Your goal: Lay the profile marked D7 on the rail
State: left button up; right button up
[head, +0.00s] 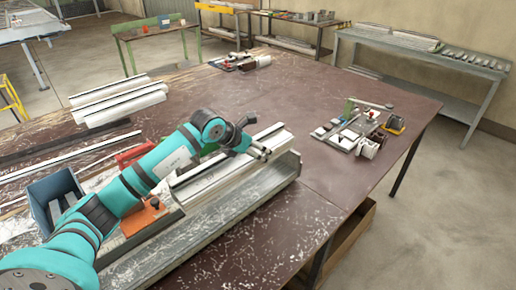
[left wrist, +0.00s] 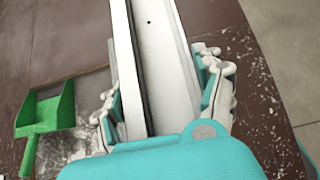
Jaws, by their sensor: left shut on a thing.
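My left gripper (head: 260,151) is shut on a long pale profile (head: 205,181). In the left wrist view my fingers (left wrist: 162,95) are on both sides of the profile (left wrist: 149,30), which runs lengthwise away from me. A long grey metal rail (head: 235,207) lies along the near side of the bench, with the held profile along its far side and roughly parallel. I cannot tell whether the profile touches the rail. No D7 marking is readable. My right gripper is not in view.
More white profiles (head: 118,103) lie stacked at the left of the brown bench (head: 300,95). A blue bin (head: 55,190) and an orange-red block (head: 143,217) are near my arm. A green dustpan-like thing (left wrist: 47,115) lies beside the gripper. Small hardware (head: 350,130) stands at the right.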

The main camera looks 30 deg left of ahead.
pick_arm(q)
jog(key=shift+f+b, duration=0.35)
jog(key=shift+f, duration=0.3)
notch_tip(320, 180, down, 8)
jog(key=b, duration=0.5)
jog(key=shift+a+f, duration=0.1)
jog(key=shift+f, duration=0.05)
jog(key=shift+f+b, duration=0.9)
jog(key=shift+w+f, duration=0.1)
jog(key=shift+f+b, duration=0.3)
jog(key=shift+b, duration=0.05)
jog(key=o, duration=1.8)
jog(key=shift+r, duration=0.1)
